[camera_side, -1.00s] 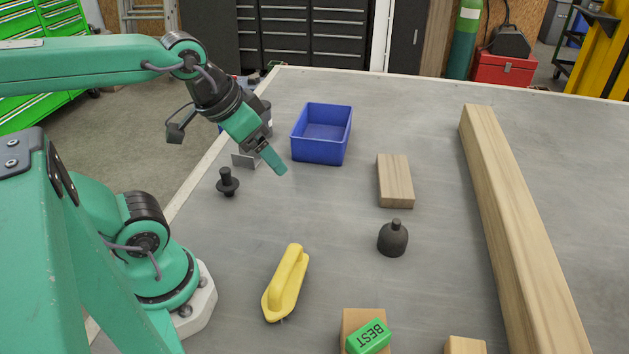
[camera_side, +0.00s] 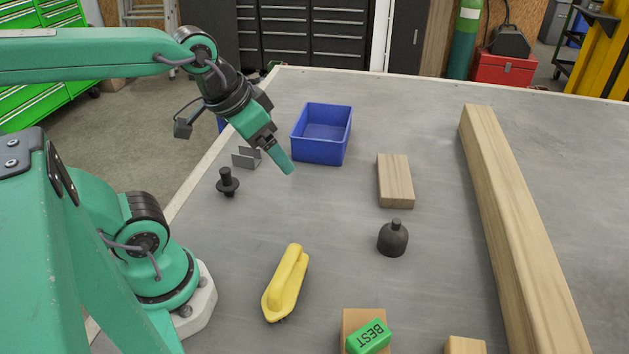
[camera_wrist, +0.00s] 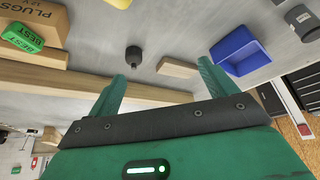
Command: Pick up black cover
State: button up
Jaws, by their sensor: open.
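The black cover (camera_side: 393,239), a dark dome with a small knob on top, stands upright on the grey table right of centre in the side view. It also shows in the wrist view (camera_wrist: 133,55), beyond and between my fingers. My gripper (camera_side: 282,161) is in the air in front of the blue bin, up and to the left of the cover. In the wrist view its two green fingers (camera_wrist: 161,78) are apart with nothing between them.
A blue bin (camera_side: 322,149), a wooden block (camera_side: 395,181), a yellow handled tool (camera_side: 286,284), a black knobbed part (camera_side: 228,183) and a grey bracket (camera_side: 246,157) lie around. A green BEST box (camera_side: 368,337) sits on a carton. A long beam (camera_side: 520,220) runs along the right.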

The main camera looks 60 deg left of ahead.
jog(key=w+d+g, duration=0.1)
jog(key=w+d, duration=0.1)
jog(key=w, duration=0.4)
jog(key=m+g, duration=0.3)
jog(key=g, duration=0.1)
send_over(394, 227)
jog(key=f, duration=1)
jog(key=a+f, duration=0.1)
jog(key=f, duration=0.3)
jog(key=shift+f, duration=0.4)
jog(key=shift+w+d+f, duration=0.2)
jog(key=shift+d+f, duration=0.15)
jog(key=shift+f, duration=0.2)
jog(key=shift+w+a+f, duration=0.1)
jog(key=shift+f, duration=3.8)
jog(key=c, duration=1.1)
